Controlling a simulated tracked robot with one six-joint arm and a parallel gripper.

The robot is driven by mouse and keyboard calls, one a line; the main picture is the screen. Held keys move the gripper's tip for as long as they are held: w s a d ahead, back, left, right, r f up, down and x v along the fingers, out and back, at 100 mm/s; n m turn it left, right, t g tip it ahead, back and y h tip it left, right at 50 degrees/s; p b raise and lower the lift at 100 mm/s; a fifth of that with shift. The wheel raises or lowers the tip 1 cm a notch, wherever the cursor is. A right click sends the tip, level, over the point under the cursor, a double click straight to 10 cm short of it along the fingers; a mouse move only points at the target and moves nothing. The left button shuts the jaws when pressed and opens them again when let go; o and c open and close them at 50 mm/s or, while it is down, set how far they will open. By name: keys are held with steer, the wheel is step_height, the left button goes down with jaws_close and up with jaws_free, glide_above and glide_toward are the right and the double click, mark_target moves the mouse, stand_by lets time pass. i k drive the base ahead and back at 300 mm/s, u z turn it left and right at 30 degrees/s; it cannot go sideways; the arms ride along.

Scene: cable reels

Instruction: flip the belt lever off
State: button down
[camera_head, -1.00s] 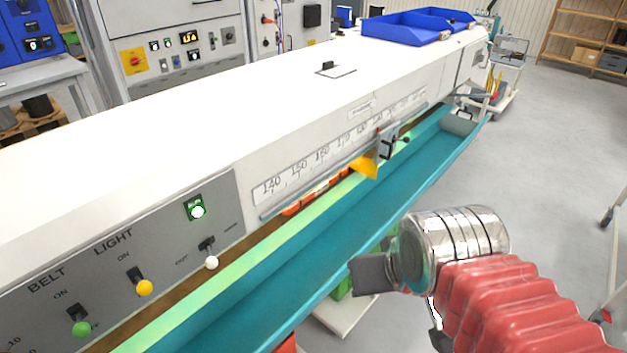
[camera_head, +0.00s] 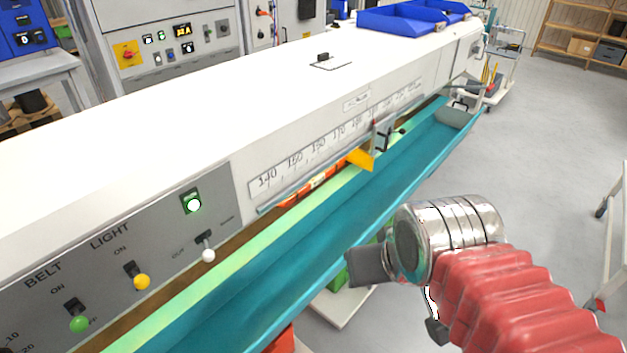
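The belt lever (camera_head: 79,323) has a green knob and sits at the lower left of the grey control panel, under the words BELT and ON. Its knob hangs low, near partly hidden lettering. The light lever (camera_head: 141,281) with a yellow knob is to its right, and a lever with a white knob (camera_head: 208,255) is further right. My gripper (camera_head: 368,266) is at the lower right, in front of the teal trough and well apart from the levers. One dark finger shows clearly; the gap between the fingers cannot be made out.
A lit green button (camera_head: 193,204) is above the white-knob lever. The teal trough (camera_head: 330,245) runs along the machine's front below the panel. A yellow pointer (camera_head: 360,159) sticks out by the scale. Blue bins (camera_head: 405,22) stand on the white top. Open floor lies at right.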

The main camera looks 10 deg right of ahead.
mark_target(80, 324)
steer(key=u, duration=3.05)
